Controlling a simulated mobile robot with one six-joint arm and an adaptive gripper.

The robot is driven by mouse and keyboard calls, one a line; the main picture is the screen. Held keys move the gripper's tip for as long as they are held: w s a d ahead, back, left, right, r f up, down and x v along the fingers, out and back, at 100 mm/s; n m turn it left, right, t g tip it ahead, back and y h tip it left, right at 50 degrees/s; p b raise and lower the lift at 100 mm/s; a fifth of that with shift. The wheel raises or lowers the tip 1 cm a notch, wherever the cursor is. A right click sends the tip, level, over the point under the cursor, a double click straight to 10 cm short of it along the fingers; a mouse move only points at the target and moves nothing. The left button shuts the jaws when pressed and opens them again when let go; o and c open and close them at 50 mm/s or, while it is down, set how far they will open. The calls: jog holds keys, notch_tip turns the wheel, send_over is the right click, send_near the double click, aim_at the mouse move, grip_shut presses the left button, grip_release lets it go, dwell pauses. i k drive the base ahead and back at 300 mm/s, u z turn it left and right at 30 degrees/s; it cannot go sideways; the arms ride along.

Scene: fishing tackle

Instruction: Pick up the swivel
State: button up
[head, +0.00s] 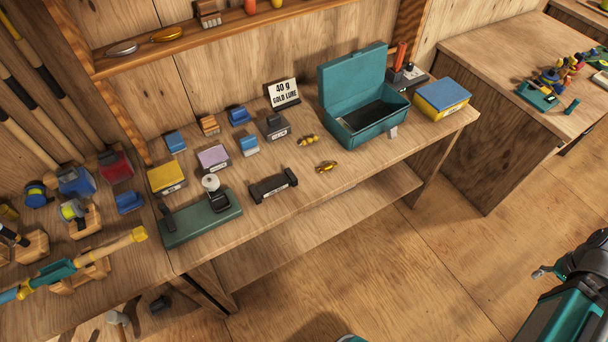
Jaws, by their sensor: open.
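No piece can be made out for certain as the swivel at this size. Two small gold-coloured pieces lie on the workbench in front of the teal tackle box: a segmented one (308,140) and a rounder one (326,166) nearer the front edge. Either could be the swivel or a lure; I cannot tell. My gripper (541,272) shows at the right edge, partly cut off by the frame. It is open and empty, over the floor and far from the bench pieces.
The open teal tackle box (341,82) stands behind the gold pieces, with a blue-and-yellow box (441,98) to its right. A "40 g gold lure" sign (284,94), several small boxes and a green-based scale (200,220) stand left. Floor between bench and me is clear.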

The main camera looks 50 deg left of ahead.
aim_at(328, 166)
jog(key=k, duration=1.5)
jog(key=u, duration=1.9)
jog(key=i, duration=0.85)
jog(key=u, duration=0.15)
